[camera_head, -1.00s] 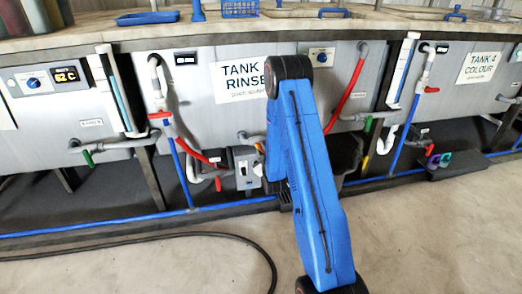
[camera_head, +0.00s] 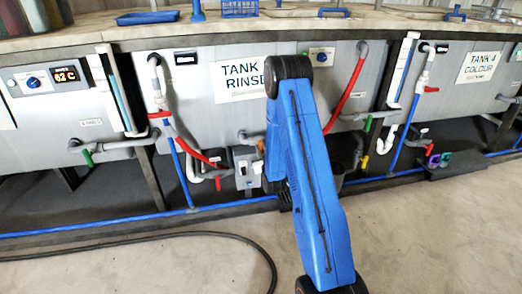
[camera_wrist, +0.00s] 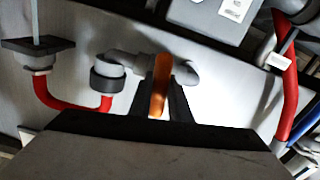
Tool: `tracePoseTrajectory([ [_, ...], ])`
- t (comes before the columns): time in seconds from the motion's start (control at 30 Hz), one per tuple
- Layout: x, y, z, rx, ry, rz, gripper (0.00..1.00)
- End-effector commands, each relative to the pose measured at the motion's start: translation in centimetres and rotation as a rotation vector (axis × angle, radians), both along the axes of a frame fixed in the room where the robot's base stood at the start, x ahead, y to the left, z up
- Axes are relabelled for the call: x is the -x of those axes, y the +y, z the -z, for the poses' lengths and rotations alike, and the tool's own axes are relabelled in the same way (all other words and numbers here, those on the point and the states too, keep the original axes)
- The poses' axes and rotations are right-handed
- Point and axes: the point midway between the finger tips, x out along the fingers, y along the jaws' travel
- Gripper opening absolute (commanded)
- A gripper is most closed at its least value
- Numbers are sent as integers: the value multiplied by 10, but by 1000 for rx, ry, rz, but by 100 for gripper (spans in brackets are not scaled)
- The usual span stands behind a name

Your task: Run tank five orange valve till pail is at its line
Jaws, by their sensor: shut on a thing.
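The orange valve handle (camera_wrist: 161,78) stands upright between the dark fingers of my gripper (camera_wrist: 160,102) in the wrist view. The gripper is shut on it. The handle sits on a grey pipe fitting; an orange bit (camera_head: 260,146) also shows left of my arm in the head view. In that view my arm hides the gripper and part of the tank sign (camera_head: 240,80), which reads TANK and RINSE; its number is covered. A dark pail-like vessel (camera_head: 346,160) shows partly behind my arm. Its line and water level cannot be seen.
Red hoses (camera_head: 344,94) and grey pipes run along the tank front. A grey box (camera_head: 245,166) stands left of my arm. A blue pipe (camera_head: 100,225) runs low along the tanks. A black hose (camera_head: 215,235) lies on the otherwise clear floor at front left.

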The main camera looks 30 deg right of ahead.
Motion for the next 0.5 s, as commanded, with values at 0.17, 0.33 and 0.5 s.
tracePoseTrajectory([
  [0.17,0,0,0,-94,-27,-1,0],
  [0.33,0,0,0,-152,-43,-1,0],
  [0.5,0,0,0,-178,-51,-1,0],
])
